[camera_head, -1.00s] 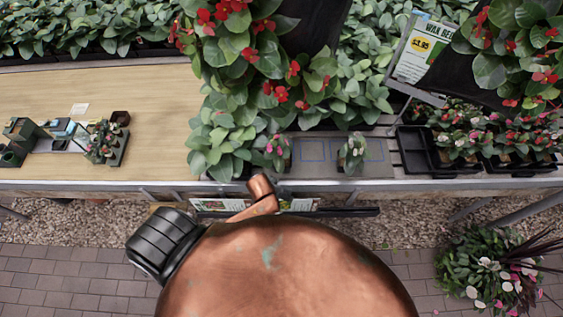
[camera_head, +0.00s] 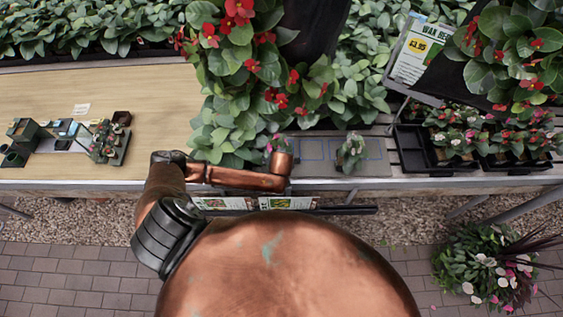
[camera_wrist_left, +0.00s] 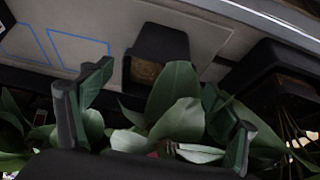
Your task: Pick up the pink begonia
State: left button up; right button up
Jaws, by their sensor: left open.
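The pink begonia (camera_head: 277,141) shows in the head view as a few pink blooms and leaves just above the end of my left arm, which hides its lower part. In the left wrist view, a small plant with broad green leaves (camera_wrist_left: 178,108) lies between the two fingers of my left gripper (camera_wrist_left: 160,125). The fingers are apart, with leaves between and around them. Its dark pot (camera_wrist_left: 160,42) shows beyond the leaves, with some brown soil visible. In the head view my left gripper itself is hidden. My right gripper is not in view.
A grey mat with blue outlines (camera_head: 373,153) holds another small potted plant (camera_head: 353,148). Large red-flowered begonias (camera_head: 240,60) stand behind. Black trays (camera_head: 412,150) of begonias are at right.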

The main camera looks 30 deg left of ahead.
pick_arm(q)
jog(key=x, duration=0.4)
jog(key=shift+w+d, duration=0.15)
jog(key=shift+c, duration=0.4)
jog(key=c, duration=1.4)
